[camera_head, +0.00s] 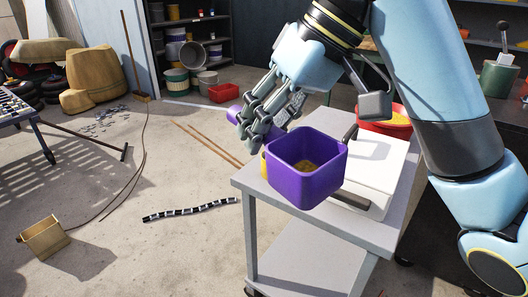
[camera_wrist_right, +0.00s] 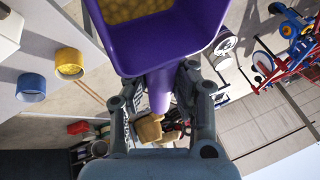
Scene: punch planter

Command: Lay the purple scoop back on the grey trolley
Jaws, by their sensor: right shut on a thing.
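The purple scoop (camera_head: 307,188) is in my right gripper (camera_head: 262,122), which is shut on its handle. The scoop's square bowl is mouth up, roughly level, over the front left part of the grey trolley (camera_head: 330,228). Some yellow-brown grains lie in the bowl. In the right wrist view the scoop (camera_wrist_right: 165,45) hangs between my right gripper's fingers (camera_wrist_right: 158,95) by its handle, with yellow grains in the bowl. The bowl appears apart from the trolley top, but the height of the gap is hard to tell. My left gripper is not in view.
A white flat box-like device (camera_head: 372,165) with dark handles stands on the trolley behind the scoop. A red bowl (camera_head: 385,122) with yellow contents is behind it. In the right wrist view a blue cup (camera_wrist_right: 31,87) and a yellow cup (camera_wrist_right: 69,62) stand on the pale top.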

